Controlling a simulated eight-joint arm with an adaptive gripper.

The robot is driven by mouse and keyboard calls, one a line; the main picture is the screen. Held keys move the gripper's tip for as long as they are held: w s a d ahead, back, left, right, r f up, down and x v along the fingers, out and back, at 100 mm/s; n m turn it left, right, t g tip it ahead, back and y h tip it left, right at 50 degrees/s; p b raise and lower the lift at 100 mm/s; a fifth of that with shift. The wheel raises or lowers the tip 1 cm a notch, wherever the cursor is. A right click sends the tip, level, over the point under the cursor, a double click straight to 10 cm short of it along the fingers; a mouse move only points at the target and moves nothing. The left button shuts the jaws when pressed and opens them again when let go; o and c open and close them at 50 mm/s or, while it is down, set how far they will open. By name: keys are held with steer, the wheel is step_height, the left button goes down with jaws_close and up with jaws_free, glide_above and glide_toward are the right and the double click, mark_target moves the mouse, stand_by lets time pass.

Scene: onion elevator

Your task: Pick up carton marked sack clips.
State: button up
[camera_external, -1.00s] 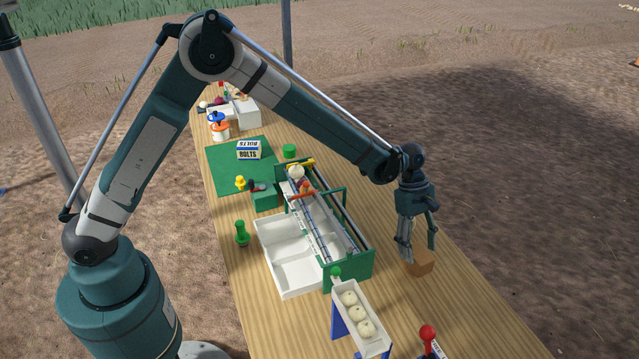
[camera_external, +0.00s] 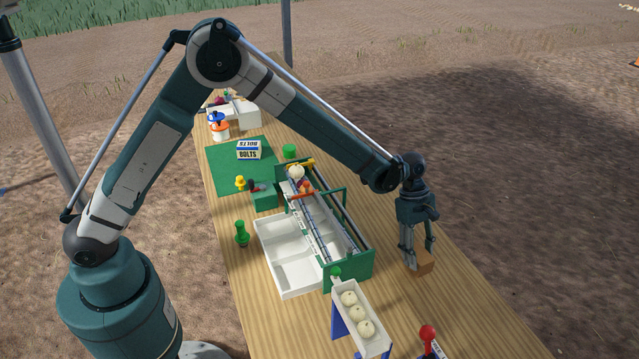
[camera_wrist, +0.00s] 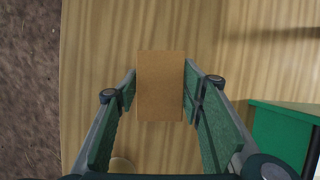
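A small plain brown carton (camera_external: 421,262) stands on the table to the right of the green-framed roller rig. No marking shows on the faces I see. In the wrist view, the carton (camera_wrist: 160,88) lies centred between the green finger pads. My gripper (camera_external: 419,257) points down over it, with one finger on each side. In the wrist view, my gripper (camera_wrist: 160,90) is open, its fingertips close to the carton's two long sides. I cannot tell whether the pads touch. The carton's lower sides are hidden there.
The roller rig (camera_external: 349,270) with a white divided tray (camera_external: 288,281) stands left of the carton. A chute with white onions (camera_external: 357,312) and a red-knobbed lever (camera_external: 428,333) are nearer the front. A BOLTS carton (camera_external: 248,150) sits on a green mat (camera_external: 222,170).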

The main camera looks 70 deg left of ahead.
mark_target(420, 254)
steer(key=c, duration=0.4)
steer(key=shift+r+p, duration=0.65)
steer(key=shift+r, duration=4.35)
